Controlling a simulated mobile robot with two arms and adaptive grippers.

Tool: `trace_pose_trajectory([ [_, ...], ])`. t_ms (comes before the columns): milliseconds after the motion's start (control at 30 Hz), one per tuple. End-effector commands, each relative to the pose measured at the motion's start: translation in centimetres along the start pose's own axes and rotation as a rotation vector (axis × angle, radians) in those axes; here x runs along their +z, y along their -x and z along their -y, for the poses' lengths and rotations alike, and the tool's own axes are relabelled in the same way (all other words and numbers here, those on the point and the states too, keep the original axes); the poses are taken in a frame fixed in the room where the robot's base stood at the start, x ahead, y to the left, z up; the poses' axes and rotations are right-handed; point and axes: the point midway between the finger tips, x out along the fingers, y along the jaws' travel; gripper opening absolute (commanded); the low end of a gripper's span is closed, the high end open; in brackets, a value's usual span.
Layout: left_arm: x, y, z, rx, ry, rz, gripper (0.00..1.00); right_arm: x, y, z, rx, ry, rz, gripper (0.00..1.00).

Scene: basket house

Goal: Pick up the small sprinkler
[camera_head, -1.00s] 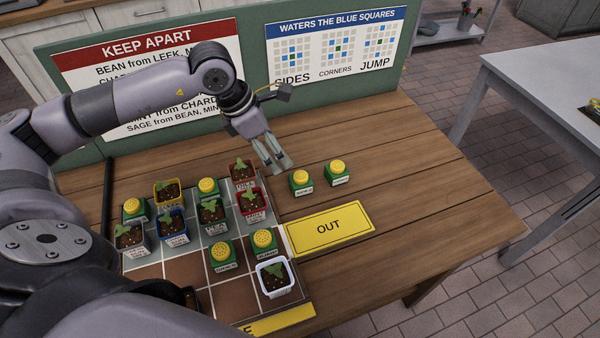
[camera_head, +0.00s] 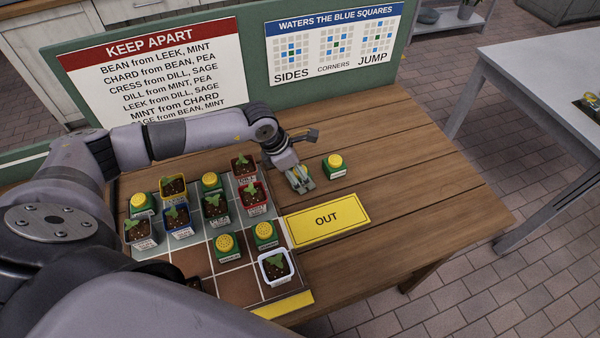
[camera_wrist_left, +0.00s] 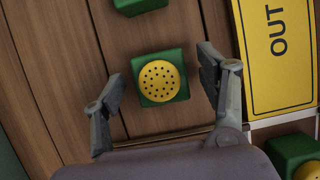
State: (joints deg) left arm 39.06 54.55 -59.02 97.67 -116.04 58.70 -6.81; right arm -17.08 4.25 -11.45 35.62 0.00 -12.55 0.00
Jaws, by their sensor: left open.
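My left gripper (camera_head: 299,178) is open and low over the table, just right of the planting grid. In the left wrist view its two fingers (camera_wrist_left: 162,88) stand on either side of a small sprinkler (camera_wrist_left: 160,80), a green block with a round, holed yellow top. The fingers appear apart from it. In the head view my gripper covers most of this sprinkler. A second sprinkler (camera_head: 335,166) stands to its right on the bare table. More sprinklers stand on the grid, such as one at the front (camera_head: 264,233). My right gripper does not show.
A yellow OUT card (camera_head: 327,219) lies in front of the gripper. The grid (camera_head: 236,291) holds several potted seedlings and sprinklers. A green board with signs (camera_head: 338,45) stands behind. The table's right side (camera_head: 430,190) is clear.

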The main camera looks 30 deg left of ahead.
Motion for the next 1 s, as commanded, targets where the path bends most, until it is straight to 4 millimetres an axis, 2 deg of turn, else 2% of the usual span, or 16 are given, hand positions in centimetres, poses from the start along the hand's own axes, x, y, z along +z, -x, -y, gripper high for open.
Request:
trace_pose_trajectory([
  [100, 0.02, -0.74, -0.03, 0.001, -0.001, 0.000, 0.67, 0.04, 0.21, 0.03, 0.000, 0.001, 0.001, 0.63],
  [333, -0.02, -0.85, -0.04, 0.002, -0.001, 0.000, 0.65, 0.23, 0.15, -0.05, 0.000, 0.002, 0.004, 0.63],
  [1000, -0.01, -0.79, -0.06, 0.002, -0.001, 0.000, 0.21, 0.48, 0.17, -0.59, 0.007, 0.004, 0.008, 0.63],
])
